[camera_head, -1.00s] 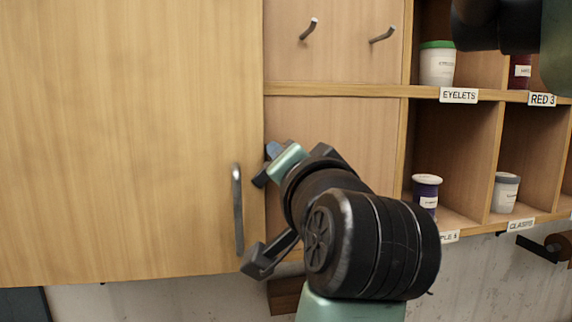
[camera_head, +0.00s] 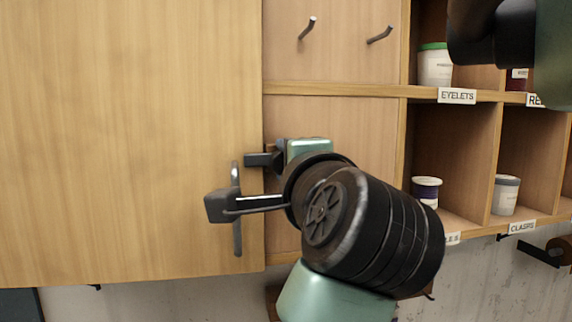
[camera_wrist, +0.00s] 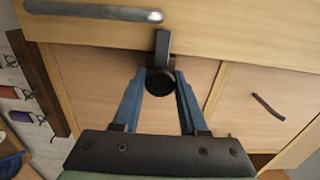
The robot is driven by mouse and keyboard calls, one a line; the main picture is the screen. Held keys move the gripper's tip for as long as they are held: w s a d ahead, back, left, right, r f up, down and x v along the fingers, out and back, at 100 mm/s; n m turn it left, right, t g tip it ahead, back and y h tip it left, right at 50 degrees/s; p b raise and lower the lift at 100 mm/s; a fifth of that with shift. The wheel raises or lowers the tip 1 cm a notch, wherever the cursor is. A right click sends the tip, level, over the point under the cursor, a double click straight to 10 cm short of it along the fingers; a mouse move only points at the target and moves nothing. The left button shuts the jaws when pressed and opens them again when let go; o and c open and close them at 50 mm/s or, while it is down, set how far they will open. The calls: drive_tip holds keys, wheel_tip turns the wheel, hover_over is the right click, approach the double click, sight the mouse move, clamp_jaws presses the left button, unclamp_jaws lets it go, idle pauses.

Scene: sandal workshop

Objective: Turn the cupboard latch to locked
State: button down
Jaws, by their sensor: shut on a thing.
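The cupboard door (camera_head: 130,140) is shut and carries a long metal bar handle (camera_head: 237,240); the handle also shows at the top of the wrist view (camera_wrist: 90,11). The latch (camera_wrist: 160,80) is a black round knob with a short flat bar. In the wrist view its bar reaches from the knob across the door's edge onto the door face. My gripper (camera_wrist: 160,86) has its two blue fingers shut on the knob, one on each side. In the head view my gripper (camera_head: 278,157) is at the door's right edge, and my wrist hides most of the latch.
Two metal pegs (camera_head: 308,28) (camera_head: 380,36) stick out of the panel above. The door handle is close to my wrist.

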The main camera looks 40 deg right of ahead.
idle(0.3)
drive_tip(key=shift+m, duration=0.3)
drive_tip(key=shift+c, duration=2.4)
unclamp_jaws()
drive_tip(key=shift+s, duration=0.1)
drive_tip(key=v, duration=1.2)
drive_tip(key=shift+s+a, duration=0.2)
drive_tip(key=shift+s, duration=0.2)
drive_tip(key=shift+f, duration=0.1)
